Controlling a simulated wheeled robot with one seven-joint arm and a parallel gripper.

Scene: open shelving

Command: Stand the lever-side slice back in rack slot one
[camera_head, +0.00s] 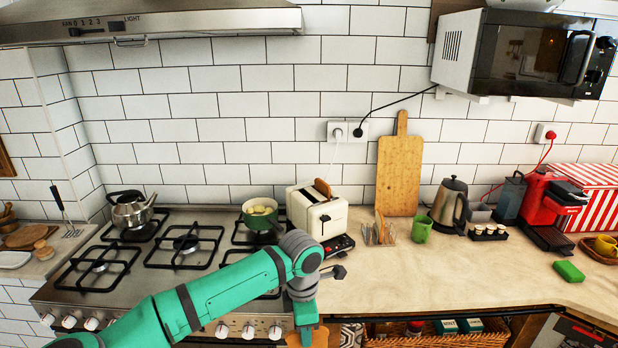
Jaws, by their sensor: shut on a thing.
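The small wire rack (388,238) stands on the counter right of the toaster. My gripper is apart from the rack, nearer and lower left.
A green mug (421,229) stands close to the rack's right. A cutting board (398,178) leans on the wall behind, and a kettle (449,205) stands farther right. A dark device (338,245) lies before the toaster. The counter (440,280) in front is clear.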

